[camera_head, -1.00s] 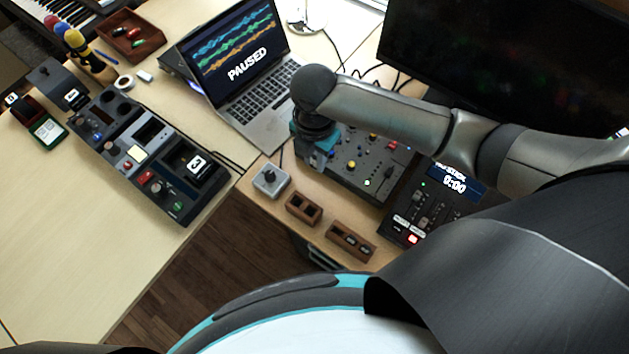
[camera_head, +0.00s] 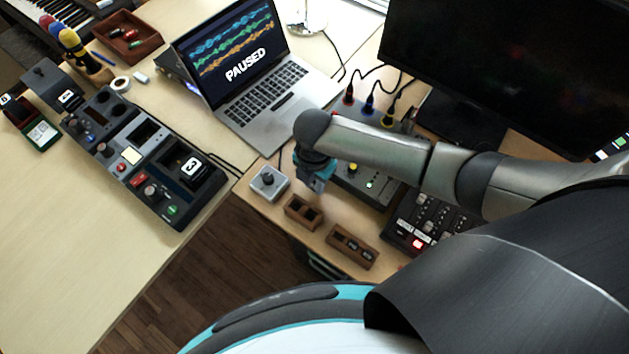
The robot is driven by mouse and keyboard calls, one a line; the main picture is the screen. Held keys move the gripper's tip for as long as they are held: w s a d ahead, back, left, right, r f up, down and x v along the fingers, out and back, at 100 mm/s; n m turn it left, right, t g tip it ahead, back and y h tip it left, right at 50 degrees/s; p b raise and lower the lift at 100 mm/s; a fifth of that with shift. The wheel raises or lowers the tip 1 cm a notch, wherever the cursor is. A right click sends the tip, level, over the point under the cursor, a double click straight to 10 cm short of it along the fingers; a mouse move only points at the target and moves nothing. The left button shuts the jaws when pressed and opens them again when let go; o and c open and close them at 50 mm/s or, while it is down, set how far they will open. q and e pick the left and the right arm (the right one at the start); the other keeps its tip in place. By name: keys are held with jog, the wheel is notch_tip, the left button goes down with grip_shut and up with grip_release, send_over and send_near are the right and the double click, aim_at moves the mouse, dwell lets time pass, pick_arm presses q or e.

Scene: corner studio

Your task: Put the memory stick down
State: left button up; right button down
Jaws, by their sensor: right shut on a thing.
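My right gripper (camera_head: 316,186) points down over the front edge of the mixer, just behind a small wooden holder with two dark compartments (camera_head: 303,212). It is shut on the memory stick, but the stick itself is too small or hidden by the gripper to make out. A second wooden holder (camera_head: 351,246), with small dark pieces in it, lies to the right and nearer to me. My left gripper is not in view.
The mixer (camera_head: 366,185) with plugged cables is behind, and a fader panel (camera_head: 428,221) is to the right. An open laptop (camera_head: 262,105) and a dark control console (camera_head: 145,155) stand farther left.

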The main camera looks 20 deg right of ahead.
aim_at(314, 182)
jog(key=shift+f+b, duration=0.3)
jog(key=shift+f, duration=0.3)
jog(key=c, duration=0.8)
grip_release()
jog(key=shift+o, duration=0.2)
notch_tip(314, 182, up, 13)
jog(key=p, duration=0.4)
jog(key=shift+r, duration=0.15)
